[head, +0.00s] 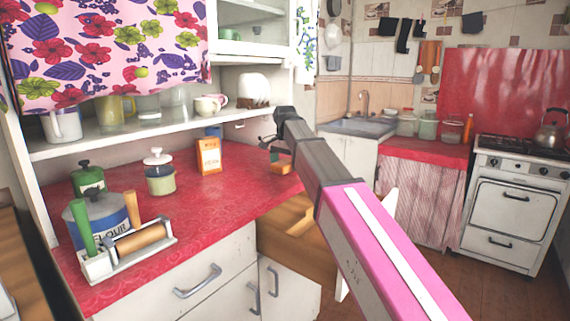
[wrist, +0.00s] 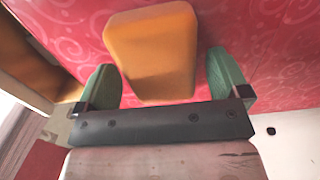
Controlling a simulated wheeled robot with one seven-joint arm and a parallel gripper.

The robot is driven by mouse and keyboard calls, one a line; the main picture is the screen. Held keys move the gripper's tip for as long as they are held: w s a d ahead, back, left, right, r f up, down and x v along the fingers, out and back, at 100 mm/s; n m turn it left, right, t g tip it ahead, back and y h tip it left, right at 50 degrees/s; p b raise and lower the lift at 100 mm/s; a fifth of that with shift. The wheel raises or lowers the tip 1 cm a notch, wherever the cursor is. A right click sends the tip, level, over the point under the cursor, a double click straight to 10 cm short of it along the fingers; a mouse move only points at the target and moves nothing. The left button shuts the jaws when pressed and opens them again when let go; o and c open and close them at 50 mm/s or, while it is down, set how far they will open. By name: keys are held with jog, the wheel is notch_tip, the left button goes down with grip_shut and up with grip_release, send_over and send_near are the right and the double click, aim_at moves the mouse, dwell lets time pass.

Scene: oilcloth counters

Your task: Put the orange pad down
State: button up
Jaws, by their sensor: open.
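The orange pad (wrist: 150,50) lies on the red oilcloth in the wrist view, a rounded block ahead of the jaws. In the head view the orange pad (head: 283,169) shows near the right end of the red counter (head: 235,185), partly hidden by my arm. My gripper (wrist: 165,85) is open, with one green finger to each side of the pad's near end. A gap shows between the pad and the right finger; the left finger is closer. My gripper (head: 275,148) is just above the counter in the head view.
An orange-and-white box (head: 208,156), a lidded jar (head: 159,172), a flour tin (head: 100,222) and a rolling pin in a white holder (head: 130,252) stand to the left on the counter. A shelf (head: 120,137) overhangs its back. The counter's middle front is clear.

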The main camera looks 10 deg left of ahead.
aim_at(285, 161)
notch_tip(285, 161, up, 12)
dwell(0.5)
dwell(1.3)
